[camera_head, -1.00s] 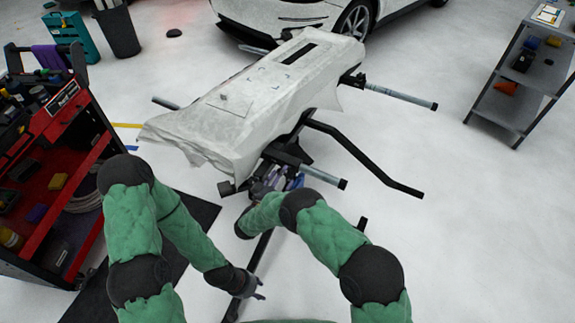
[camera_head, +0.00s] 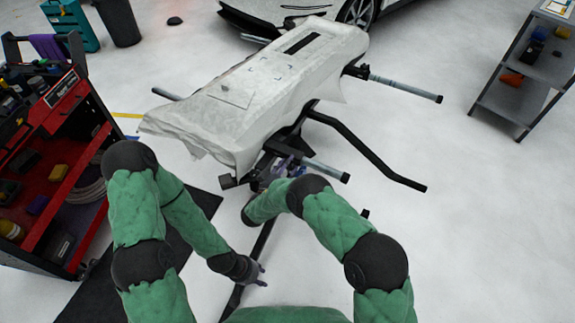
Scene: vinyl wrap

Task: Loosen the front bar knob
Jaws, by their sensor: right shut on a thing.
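The white-draped stand (camera_head: 225,135) has a front bar (camera_head: 325,170) with a grey sleeve jutting right from its near end. My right gripper (camera_head: 283,168) is at the stand's near end, beside the inner end of this bar. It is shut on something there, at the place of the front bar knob. The knob itself is hidden by the gripper and my forearm. My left gripper (camera_head: 257,273) hangs low over the stand's dark floor beam, apart from the bar, with its fingers spread and empty.
A red tool cart (camera_head: 60,170) stands at the left. A bent black leg (camera_head: 365,150) and a rear bar (camera_head: 405,88) jut right from the stand. A grey shelf (camera_head: 535,70) stands at the far right. The floor between is clear.

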